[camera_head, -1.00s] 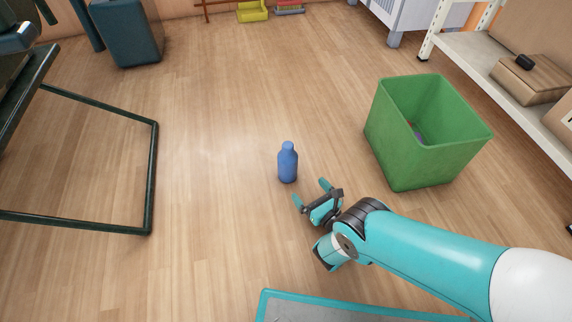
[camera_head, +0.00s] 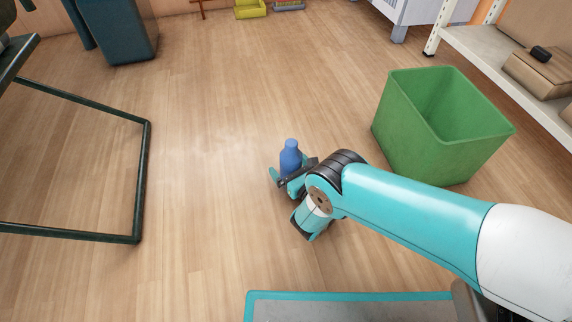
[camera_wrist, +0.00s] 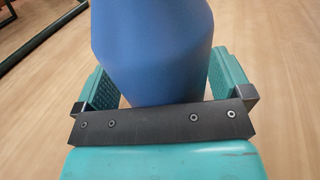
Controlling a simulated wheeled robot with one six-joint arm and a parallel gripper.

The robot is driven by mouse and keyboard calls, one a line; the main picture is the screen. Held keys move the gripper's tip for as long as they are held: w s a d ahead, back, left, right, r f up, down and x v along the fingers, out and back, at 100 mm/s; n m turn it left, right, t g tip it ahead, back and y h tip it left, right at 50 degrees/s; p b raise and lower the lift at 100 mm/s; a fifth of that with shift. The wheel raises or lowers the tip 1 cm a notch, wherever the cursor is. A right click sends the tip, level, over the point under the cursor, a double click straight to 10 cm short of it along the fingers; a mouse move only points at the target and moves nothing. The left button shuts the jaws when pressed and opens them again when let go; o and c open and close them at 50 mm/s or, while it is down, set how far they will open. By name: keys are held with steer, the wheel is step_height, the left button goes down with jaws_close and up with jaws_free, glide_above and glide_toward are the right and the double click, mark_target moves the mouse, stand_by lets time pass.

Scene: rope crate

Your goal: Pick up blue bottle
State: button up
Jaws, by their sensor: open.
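The blue bottle (camera_head: 290,157) stands upright on the wooden floor near the middle of the head view. My gripper (camera_head: 288,174) is at the bottle, with its fingers open on either side of it. In the wrist view the bottle (camera_wrist: 152,45) fills the space between the two teal finger pads of my gripper (camera_wrist: 160,88). A small gap shows between the bottle and the left pad. The bottle's lower part is partly hidden by my gripper in the head view.
A green crate (camera_head: 415,140) stands on the floor to the right, beyond my arm. A white shelf (camera_head: 480,55) with boxes is at the far right. A dark table frame (camera_head: 143,180) is at the left. The floor left of the bottle is clear.

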steer(key=shift+d, duration=0.25)
steer(key=c, duration=0.7)
steer(key=shift+w, duration=0.1)
steer(key=c, duration=0.6)
steer(key=shift+r, duration=0.15)
